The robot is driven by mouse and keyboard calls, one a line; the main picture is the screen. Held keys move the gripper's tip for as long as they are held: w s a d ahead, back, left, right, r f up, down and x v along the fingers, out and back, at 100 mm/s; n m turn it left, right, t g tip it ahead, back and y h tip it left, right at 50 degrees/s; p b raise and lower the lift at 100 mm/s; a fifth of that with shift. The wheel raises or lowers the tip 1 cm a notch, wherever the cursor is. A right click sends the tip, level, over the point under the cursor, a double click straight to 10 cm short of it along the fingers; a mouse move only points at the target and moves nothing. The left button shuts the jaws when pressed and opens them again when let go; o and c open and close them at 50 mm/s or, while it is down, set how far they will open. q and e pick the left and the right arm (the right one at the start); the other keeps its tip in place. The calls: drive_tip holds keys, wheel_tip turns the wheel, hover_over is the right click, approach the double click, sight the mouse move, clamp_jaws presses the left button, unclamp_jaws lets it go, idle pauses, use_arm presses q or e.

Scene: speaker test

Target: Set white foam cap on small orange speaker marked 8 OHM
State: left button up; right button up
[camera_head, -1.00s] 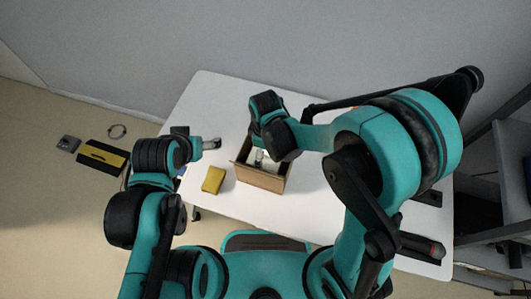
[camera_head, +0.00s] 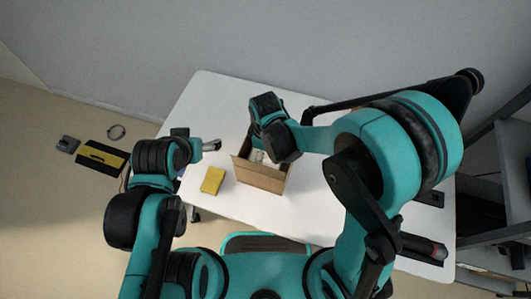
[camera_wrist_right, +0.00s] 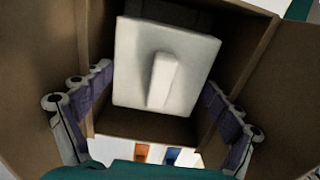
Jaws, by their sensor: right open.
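In the right wrist view a white foam cap (camera_wrist_right: 186,49), a square block with a raised ridge, lies inside the brown cardboard box (camera_wrist_right: 265,55). My right gripper (camera_wrist_right: 158,84) is open, its fingers on either side of the cap with gaps showing. In the head view my right gripper (camera_head: 258,156) reaches down into the box (camera_head: 260,179), and its fingers are mostly hidden. An orange patch (camera_wrist_right: 142,151) shows beyond the box edge; I cannot tell if it is the speaker, and no 8 OHM mark is readable. My left gripper (camera_head: 213,145) hangs over the table's left side, its jaws too small to judge.
A blue patch (camera_wrist_right: 172,154) shows beside the orange one. A yellow block (camera_head: 212,181) lies on the white table (camera_head: 215,95) left of the box. A yellow-black case (camera_head: 101,156) lies on the floor at left. The far table area is clear.

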drive_tip(key=shift+r+p, duration=0.6)
drive_tip(key=shift+r, duration=0.05)
wheel_tip(320, 180, up, 12)
drive_tip(key=p, duration=0.4)
drive_tip(key=s+d+r+m+t, duration=0.2)
drive_tip(key=d+r+m+t, duration=0.1)
drive_tip(key=d+m, duration=0.4)
drive_tip(key=s+d+r+m+t, duration=0.3)
drive_tip(key=d+m, duration=0.4)
drive_tip(key=d, duration=0.3)
wheel_tip(320, 180, up, 2)
drive_tip(key=shift+d+r+t, duration=0.15)
drive_tip(key=shift+d+t, duration=0.25)
drive_tip(key=shift+t, duration=0.2)
wheel_tip(320, 180, down, 4)
drive_tip(key=b, duration=0.4)
drive_tip(key=shift+s, duration=0.1)
